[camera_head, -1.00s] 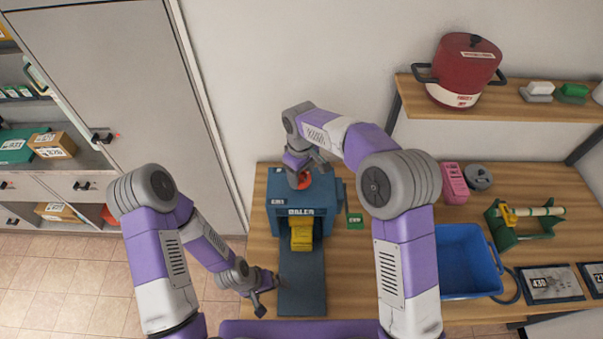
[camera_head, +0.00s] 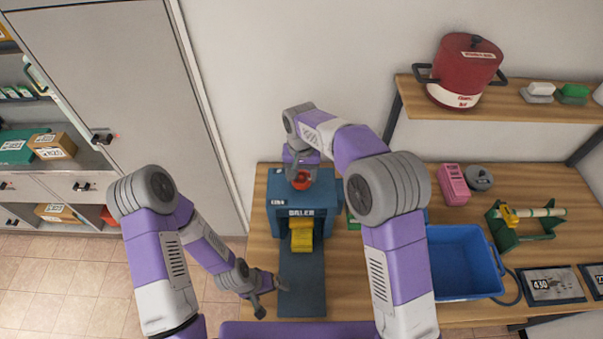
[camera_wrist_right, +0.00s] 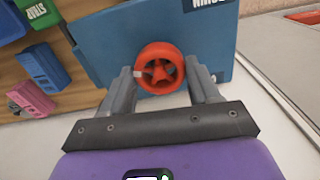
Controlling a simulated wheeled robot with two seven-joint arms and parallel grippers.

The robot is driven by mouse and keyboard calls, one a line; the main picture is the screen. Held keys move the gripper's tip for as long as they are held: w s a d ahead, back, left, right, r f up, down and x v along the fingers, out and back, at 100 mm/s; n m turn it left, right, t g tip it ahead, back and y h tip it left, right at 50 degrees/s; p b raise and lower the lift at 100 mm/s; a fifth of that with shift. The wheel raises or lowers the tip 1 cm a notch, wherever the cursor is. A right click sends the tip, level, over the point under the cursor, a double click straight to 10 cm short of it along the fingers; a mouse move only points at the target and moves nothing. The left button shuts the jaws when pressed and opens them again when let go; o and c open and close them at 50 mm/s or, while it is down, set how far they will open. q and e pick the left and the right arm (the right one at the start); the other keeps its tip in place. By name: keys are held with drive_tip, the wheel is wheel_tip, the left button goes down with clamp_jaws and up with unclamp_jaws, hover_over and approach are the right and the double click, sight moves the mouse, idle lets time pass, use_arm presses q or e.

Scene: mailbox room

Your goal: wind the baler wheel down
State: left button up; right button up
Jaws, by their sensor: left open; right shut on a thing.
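The blue baler (camera_head: 280,195) stands on the wooden table in the head view, with a yellow bundle (camera_head: 302,235) at its front opening. Its red wheel (camera_head: 304,181) is on top, partly hidden by my right gripper (camera_head: 298,174). In the right wrist view the red spoked wheel (camera_wrist_right: 160,68) sits between the two fingers of my right gripper (camera_wrist_right: 164,76), which is shut on it. My left gripper (camera_head: 268,296) is open and empty, low beside the left edge of the baler's dark front tray (camera_head: 303,270).
A blue bin (camera_head: 465,262) stands right of my right arm. A red pot (camera_head: 465,70) is on the shelf above.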

sight(302, 177)
use_arm(q)
drive_tip(key=shift+r, duration=0.2)
use_arm(e)
drive_tip(key=m, duration=0.5)
drive_tip(key=shift+w+r+m, duration=0.15)
drive_tip(key=shift+r+m, duration=0.05)
drive_tip(key=shift+m, duration=0.1)
use_arm(q)
drive_tip(key=shift+r+p, duration=0.45)
drive_tip(key=shift+p, duration=0.25)
use_arm(e)
drive_tip(key=m, duration=0.5)
use_arm(q)
drive_tip(key=shift+r+p, duration=0.85)
use_arm(e)
drive_tip(key=m, duration=0.6)
drive_tip(key=shift+m, duration=0.4)
use_arm(q)
drive_tip(key=shift+r+p, duration=0.65)
use_arm(e)
drive_tip(key=m, duration=0.5)
drive_tip(key=o, duration=1.1)
drive_tip(key=shift+f, duration=0.15)
drive_tip(key=shift+c, duration=0.2)
use_arm(q)
drive_tip(key=shift+f+b, duration=0.35)
drive_tip(key=shift+b, duration=0.05)
use_arm(e)
wheel_tip(302, 177, up, 8)
drive_tip(key=shift+f, duration=0.2)
